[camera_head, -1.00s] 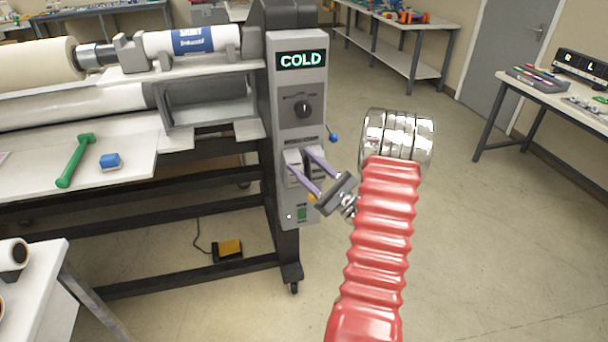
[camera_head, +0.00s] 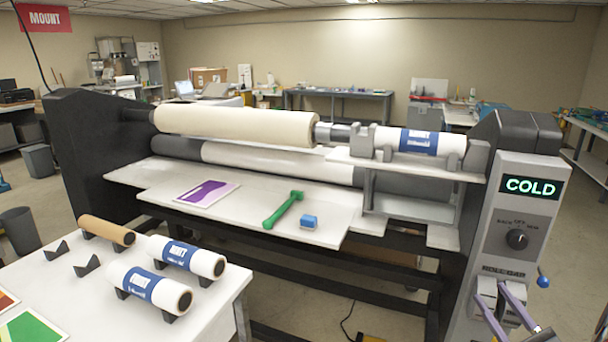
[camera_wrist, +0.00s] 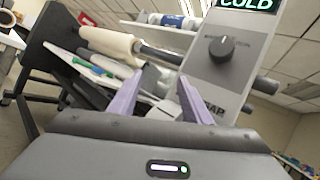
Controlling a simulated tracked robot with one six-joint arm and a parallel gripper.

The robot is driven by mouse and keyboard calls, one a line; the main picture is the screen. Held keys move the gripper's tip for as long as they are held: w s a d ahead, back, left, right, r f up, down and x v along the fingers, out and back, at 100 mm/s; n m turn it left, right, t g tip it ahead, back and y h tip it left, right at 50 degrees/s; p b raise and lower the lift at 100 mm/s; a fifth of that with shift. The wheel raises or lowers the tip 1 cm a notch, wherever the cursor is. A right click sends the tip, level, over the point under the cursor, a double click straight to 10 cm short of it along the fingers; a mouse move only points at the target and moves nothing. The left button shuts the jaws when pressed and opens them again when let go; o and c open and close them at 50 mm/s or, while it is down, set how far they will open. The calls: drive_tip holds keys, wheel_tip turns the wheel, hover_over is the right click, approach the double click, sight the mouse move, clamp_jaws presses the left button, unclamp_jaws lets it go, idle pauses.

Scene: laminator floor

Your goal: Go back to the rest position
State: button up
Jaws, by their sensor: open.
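The display (camera_head: 532,187) reads COLD, above a black knob (camera_head: 517,239). In the wrist view, the open fingers (camera_wrist: 168,85) point toward the machine, with the knob (camera_wrist: 221,48) to their upper right. Most of my arm is outside the head view.
The laminator (camera_head: 85,155) fills the middle. Its bed holds a purple print (camera_head: 208,193), a green tool (camera_head: 284,210) and a blue block (camera_head: 309,221). A white table (camera_head: 75,280) with several rolls stands at the lower left. Open floor lies right of the panel.

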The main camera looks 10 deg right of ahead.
drive_tip(key=a+f+n+g+y, duration=0.2)
drive_tip(key=a+f+g+y, duration=0.2)
drive_tip(key=a+f, duration=0.25)
drive_tip(key=s+a+f+n+g+y, duration=0.1)
drive_tip(key=s+a+n+g, duration=0.35)
drive_tip(key=a+g, duration=0.35)
drive_tip(key=s+a+f+n+g+y, duration=0.1)
drive_tip(key=s+a+n+g, duration=0.4)
drive_tip(key=a, duration=0.5)
drive_tip(key=s+a+r+n+g+h, duration=0.35)
drive_tip(key=s+n+g+h, duration=0.2)
drive_tip(key=n+h, duration=0.35)
drive_tip(key=s+a+r+n+t+h, duration=0.1)
drive_tip(key=s+a+r+n+t, duration=0.1)
drive_tip(key=a+r+n+t, duration=0.3)
drive_tip(key=a+r+n, duration=0.4)
drive_tip(key=r, duration=0.3)
drive_tip(key=shift+s+r+t+h, duration=0.15)
drive_tip(key=shift+s+t+h, duration=0.15)
drive_tip(key=shift+t+h, duration=0.1)
